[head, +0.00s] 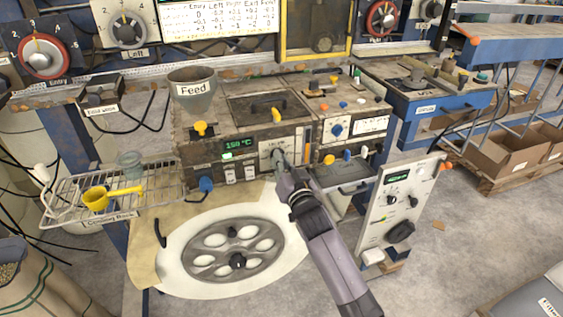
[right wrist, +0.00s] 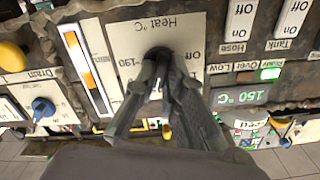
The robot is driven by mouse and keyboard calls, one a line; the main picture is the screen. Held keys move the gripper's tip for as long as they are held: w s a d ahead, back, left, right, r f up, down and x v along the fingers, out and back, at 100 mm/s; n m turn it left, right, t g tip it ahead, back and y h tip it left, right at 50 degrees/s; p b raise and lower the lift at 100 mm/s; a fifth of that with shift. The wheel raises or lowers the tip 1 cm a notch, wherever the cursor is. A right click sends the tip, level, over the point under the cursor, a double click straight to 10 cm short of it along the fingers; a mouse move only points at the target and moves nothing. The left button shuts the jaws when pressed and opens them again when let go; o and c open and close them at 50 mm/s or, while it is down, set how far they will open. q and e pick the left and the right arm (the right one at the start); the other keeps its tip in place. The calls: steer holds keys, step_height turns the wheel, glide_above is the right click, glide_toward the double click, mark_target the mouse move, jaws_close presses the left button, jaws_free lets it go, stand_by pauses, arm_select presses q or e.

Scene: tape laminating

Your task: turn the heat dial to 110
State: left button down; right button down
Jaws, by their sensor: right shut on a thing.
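The heat dial (right wrist: 160,53) is a dark knob on a pale plate marked "Heat °C", "Off" and "190", which appears upside down in the right wrist view. My right gripper (right wrist: 158,78) is shut on the dial, its fingers covering most of it and its pointer. In the head view my right gripper (head: 279,158) reaches the dial's plate (head: 266,146) on the machine front, and the dial itself is hidden. My left gripper is not in view.
Hose and Tank switches (right wrist: 240,20) sit beside the dial plate. The blue Drain knob (right wrist: 43,107) is on the other side. A round plate with holes (head: 232,250) lies below the machine. A wire rack (head: 75,187) with a yellow scoop (head: 97,199) stands left.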

steer(key=shift+n, duration=0.3)
steer(key=shift+a+n+p, duration=0.1)
steer(key=shift+n+p, duration=0.8)
steer(key=shift+n, duration=6.6)
steer(key=c, duration=1.7)
jaws_free()
steer(key=shift+s, duration=0.15)
